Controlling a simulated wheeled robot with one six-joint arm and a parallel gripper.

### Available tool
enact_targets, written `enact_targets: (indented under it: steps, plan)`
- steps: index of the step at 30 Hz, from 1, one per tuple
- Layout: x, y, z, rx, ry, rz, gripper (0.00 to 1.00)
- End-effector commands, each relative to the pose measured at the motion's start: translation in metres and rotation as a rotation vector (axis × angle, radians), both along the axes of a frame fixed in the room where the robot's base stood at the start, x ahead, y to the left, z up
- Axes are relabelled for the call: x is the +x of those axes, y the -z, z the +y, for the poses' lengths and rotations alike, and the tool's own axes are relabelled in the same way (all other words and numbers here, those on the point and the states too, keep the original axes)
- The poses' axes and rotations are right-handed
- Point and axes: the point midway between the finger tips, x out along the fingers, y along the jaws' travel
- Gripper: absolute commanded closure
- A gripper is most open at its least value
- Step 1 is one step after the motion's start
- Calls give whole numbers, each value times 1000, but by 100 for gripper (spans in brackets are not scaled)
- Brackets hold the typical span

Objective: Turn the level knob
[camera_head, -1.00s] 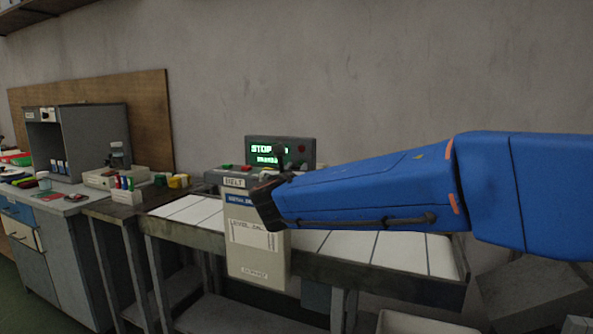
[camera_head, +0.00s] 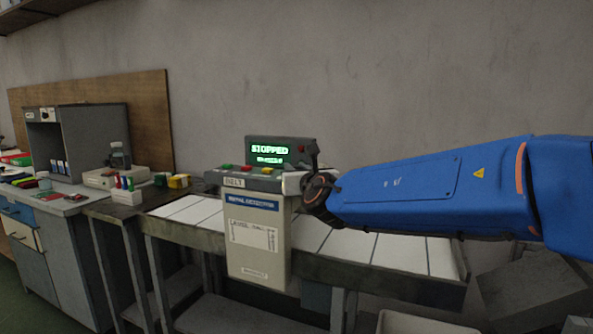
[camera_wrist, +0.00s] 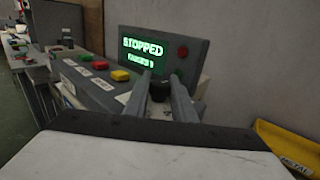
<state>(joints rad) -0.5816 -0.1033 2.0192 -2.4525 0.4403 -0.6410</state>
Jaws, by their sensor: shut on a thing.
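The grey control box with a green-lit display (camera_head: 268,153) stands on the bench's belt unit. The display reads STOPPED over a smaller line too blurred to read; it also shows in the wrist view (camera_wrist: 143,50). A dark round knob (camera_wrist: 160,92), which I take for the level knob, sits on the panel's right end in the wrist view. My gripper (camera_wrist: 163,82) has its two grey fingers on either side of this knob and is shut on it. In the head view my wrist hides the knob.
Red, green and yellow buttons (camera_wrist: 120,75) line the panel left of my fingers. A red button (camera_wrist: 183,51) is beside the display. A yellow tray marked METAL (camera_wrist: 285,150) lies at lower right. The wall is close behind.

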Motion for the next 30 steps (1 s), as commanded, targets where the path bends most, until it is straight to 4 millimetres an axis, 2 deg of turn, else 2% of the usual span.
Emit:
enact_targets:
  steps: [11,12,14,24,30]
  plan:
    - [-1,1,0,-1,-12,3,99]
    - [-1,1,0,-1,-12,3,75]
    - [-1,1,0,-1,-12,4,60]
    - [-2,1,-1,-1,-11,4,60]
    - [-19,0,-6,-1,-11,3,60]
